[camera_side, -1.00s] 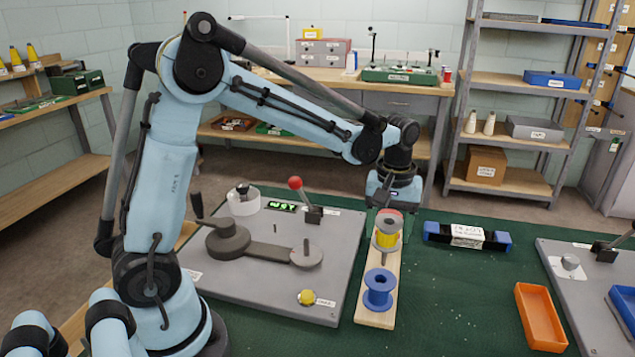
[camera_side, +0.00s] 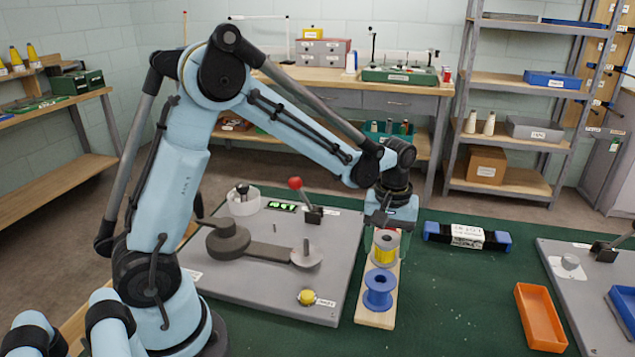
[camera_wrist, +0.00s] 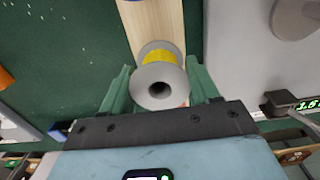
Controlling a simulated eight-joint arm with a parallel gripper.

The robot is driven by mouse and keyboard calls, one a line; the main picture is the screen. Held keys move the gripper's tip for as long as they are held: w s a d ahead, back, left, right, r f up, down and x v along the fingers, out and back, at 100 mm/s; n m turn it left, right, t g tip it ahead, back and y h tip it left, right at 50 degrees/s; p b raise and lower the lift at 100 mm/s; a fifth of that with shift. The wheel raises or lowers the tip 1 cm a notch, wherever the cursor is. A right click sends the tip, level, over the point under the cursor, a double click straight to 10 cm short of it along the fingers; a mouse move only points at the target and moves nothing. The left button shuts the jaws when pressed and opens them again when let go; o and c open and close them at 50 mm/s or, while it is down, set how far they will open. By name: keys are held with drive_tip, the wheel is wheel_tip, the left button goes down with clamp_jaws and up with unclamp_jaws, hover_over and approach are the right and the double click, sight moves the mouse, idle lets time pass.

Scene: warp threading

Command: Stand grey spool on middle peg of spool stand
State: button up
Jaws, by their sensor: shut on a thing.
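The grey spool (camera_side: 385,250), wound with yellow thread, is upright at my gripper (camera_side: 391,226), directly behind the blue spool in the side view. In the wrist view, the grey spool (camera_wrist: 158,86) sits between the two green fingers of my gripper (camera_wrist: 160,92), which are shut on it. Its top flange and dark centre hole face the camera. The spool stand (camera_side: 375,318) is a pale wooden board; it also shows in the wrist view (camera_wrist: 155,22). The blue spool (camera_side: 379,290) stands on its near end. The middle peg is hidden, so I cannot tell whether the grey spool is around it.
Left of the stand is a grey plate (camera_side: 260,295) with a red-knobbed lever (camera_side: 296,184) and a yellow knob (camera_side: 306,297). A black-and-blue device (camera_side: 467,236) and an orange tray (camera_side: 541,318) lie to the right. Green mat between them is clear.

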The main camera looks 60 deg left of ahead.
drive_tip(key=shift+f, duration=0.7)
idle(0.4)
drive_tip(key=o, duration=1)
drive_tip(key=shift+c, duration=0.2)
drive_tip(key=shift+r, duration=0.1)
wheel_tip(320, 180, up, 11)
drive_tip(key=s+d+m+t, duration=0.1)
drive_tip(key=s+m+t, duration=0.6)
drive_tip(key=s, duration=0.5)
drive_tip(key=shift+s+m, duration=0.25)
drive_tip(key=shift+m, duration=0.75)
